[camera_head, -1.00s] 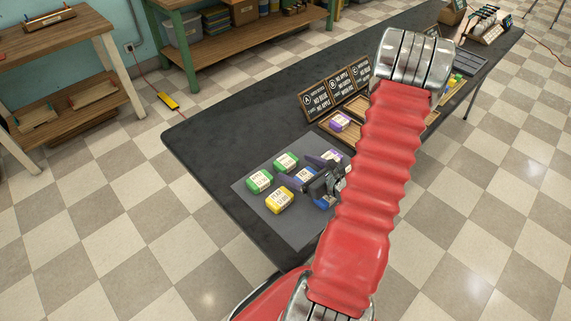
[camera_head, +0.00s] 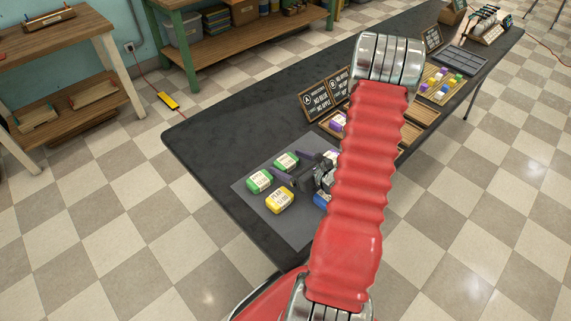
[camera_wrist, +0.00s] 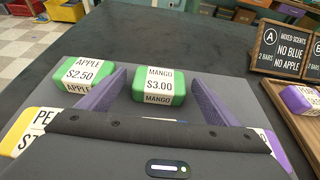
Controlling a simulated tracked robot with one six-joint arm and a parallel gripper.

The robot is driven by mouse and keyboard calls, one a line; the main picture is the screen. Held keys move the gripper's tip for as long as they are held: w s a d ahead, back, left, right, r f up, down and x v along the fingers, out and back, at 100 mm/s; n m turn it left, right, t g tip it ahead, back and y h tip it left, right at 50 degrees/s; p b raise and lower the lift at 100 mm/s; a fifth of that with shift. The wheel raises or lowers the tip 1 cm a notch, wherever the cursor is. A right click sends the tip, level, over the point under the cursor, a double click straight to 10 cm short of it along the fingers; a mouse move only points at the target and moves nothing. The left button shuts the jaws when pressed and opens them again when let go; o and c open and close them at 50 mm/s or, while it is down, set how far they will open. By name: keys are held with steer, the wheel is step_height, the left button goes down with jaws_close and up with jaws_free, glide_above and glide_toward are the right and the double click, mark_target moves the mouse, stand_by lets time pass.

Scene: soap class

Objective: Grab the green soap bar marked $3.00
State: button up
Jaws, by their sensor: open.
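The green soap bar marked MANGO $3.00 (camera_wrist: 158,86) lies flat on the grey mat, ahead of my gripper and between the lines of its two purple fingers in the wrist view. In the head view it is the farther green bar (camera_head: 287,161). My gripper (camera_wrist: 157,78) is open and empty, low over the mat; it also shows in the head view (camera_head: 291,165), partly behind my red arm. Another green bar, marked APPLE $2.50 (camera_wrist: 83,74), lies just left of the left finger.
A yellow bar (camera_head: 279,200) lies near my gripper's left side, and a blue bar (camera_head: 320,200) is partly hidden by my arm. Scent signs (camera_wrist: 282,47) and a wooden tray with a purple bar (camera_wrist: 304,101) stand to the right. The dark table (camera_head: 215,135) beyond the mat is clear.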

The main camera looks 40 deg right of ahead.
mark_target(290, 164)
steer(key=shift+c, duration=0.3)
steer(key=c, duration=1.2)
steer(key=shift+o, duration=0.2)
steer(key=shift+r, duration=0.15)
step_height(290, 164, up, 10)
stand_by(0.5)
